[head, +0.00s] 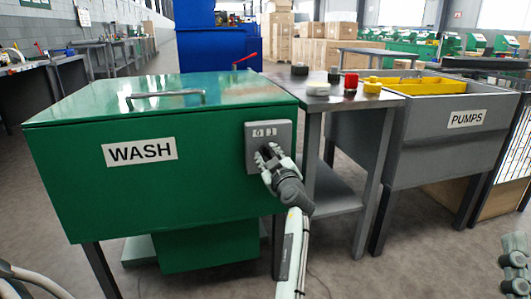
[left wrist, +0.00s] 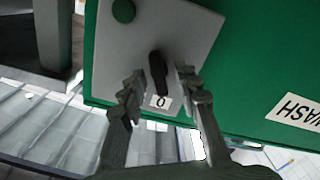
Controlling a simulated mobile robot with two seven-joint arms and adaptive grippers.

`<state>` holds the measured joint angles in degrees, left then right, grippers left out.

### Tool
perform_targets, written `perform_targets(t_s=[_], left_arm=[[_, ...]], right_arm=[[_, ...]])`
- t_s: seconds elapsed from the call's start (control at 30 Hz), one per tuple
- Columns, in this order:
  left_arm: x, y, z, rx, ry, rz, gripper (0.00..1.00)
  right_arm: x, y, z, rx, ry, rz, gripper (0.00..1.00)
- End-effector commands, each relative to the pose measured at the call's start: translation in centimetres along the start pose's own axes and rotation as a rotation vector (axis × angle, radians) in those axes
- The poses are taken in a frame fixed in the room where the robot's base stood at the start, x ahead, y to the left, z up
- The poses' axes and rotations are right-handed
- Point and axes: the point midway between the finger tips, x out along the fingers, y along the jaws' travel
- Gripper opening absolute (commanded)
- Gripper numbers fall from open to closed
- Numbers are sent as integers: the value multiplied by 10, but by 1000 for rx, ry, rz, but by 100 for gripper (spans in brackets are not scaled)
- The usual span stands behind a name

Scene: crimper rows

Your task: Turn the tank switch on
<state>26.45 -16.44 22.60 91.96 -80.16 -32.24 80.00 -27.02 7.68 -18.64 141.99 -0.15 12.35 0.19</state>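The green wash tank (head: 85,185) has a WASH label and a grey switch plate (head: 280,133) at its front right corner. In the left wrist view, turned upside down, the plate (left wrist: 190,35) carries a black switch knob (left wrist: 158,72), a small "0" label (left wrist: 161,102) and a round green button (left wrist: 123,11). The knob's long handle has one end close to the "0". My left gripper (head: 268,156) is at the plate, hiding the knob in the head view. Its open fingers (left wrist: 158,85) are either side of the knob, with gaps showing. My right gripper (head: 515,265) is at the lower right edge, far from the tank.
A grey side table (head: 345,97) right of the tank holds a red button-like part (head: 351,81), a yellow one (head: 372,86) and others. Beyond it stands the grey PUMPS basin (head: 440,118) with yellow inside. A handle (head: 165,95) sits on the tank lid.

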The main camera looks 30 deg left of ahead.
Motion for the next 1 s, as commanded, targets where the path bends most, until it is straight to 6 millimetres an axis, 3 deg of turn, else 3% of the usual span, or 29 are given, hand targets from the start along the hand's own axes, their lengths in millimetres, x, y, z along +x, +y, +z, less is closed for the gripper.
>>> perform_targets(t_s=[0.3,0.57,1.0], left_arm=[[0,0,0,1,0,0,32],[0,0,0,0,0,0,0],[0,0,0,35,1,0,0]], right_arm=[[-2,-1,1,1,-7,-1,40],[-2,0,0,1,-3,-1,40],[0,0,-5,-3,27,-3,40]])
